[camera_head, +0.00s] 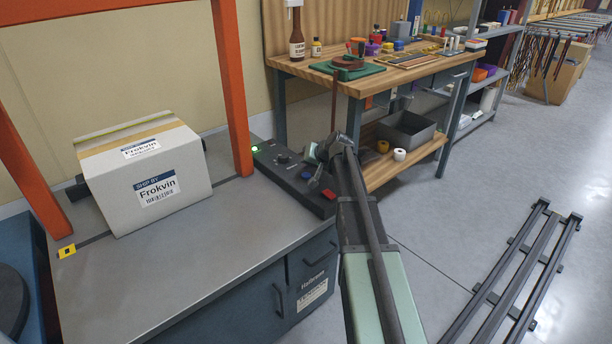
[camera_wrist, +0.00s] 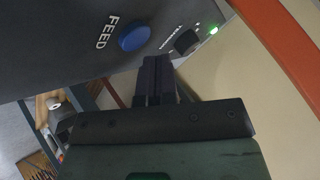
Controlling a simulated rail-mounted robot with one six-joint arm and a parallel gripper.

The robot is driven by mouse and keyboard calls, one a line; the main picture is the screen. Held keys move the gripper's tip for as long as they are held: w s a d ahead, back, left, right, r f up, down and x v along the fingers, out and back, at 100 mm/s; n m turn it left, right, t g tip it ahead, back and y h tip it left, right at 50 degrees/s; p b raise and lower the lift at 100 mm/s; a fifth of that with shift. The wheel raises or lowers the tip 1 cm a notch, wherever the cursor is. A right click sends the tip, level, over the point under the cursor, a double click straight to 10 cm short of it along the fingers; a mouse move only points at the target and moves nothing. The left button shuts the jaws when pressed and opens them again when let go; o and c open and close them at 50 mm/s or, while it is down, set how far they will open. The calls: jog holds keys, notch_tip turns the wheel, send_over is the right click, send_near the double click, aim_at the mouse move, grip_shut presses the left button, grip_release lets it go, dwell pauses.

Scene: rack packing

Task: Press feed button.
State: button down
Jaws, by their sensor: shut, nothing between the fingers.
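The feed button is a round blue button (camera_wrist: 135,37) beside the white word FEED on a dark control panel (camera_wrist: 60,50) in the wrist view. It also shows as a small blue spot in the head view (camera_head: 306,175). My gripper (camera_wrist: 155,66) is shut and empty, with its fingertips just below the button in the wrist picture. I see a gap in the picture between the fingertips and the button, but cannot tell the depth. In the head view my gripper (camera_head: 315,181) is over the panel, close to the blue button.
A black knob (camera_wrist: 186,41) and a green light (camera_wrist: 213,29) are on the same panel. A red button (camera_head: 329,193) is at its near end. A labelled carton (camera_head: 150,180) stands on the grey bench between orange posts (camera_head: 234,90). A wooden workbench (camera_head: 300,68) stands behind.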

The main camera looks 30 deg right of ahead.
aim_at(308, 174)
jog(key=shift+f, duration=0.1)
dwell(0.6)
jog(key=shift+f+b, duration=0.3)
jog(key=shift+b, duration=0.1)
jog(key=shift+f+b, duration=0.45)
dwell(0.4)
jog(key=shift+r+p, duration=0.85)
notch_tip(308, 174, up, 5)
jog(key=p, duration=0.5)
jog(key=shift+r, duration=0.15)
dwell(0.5)
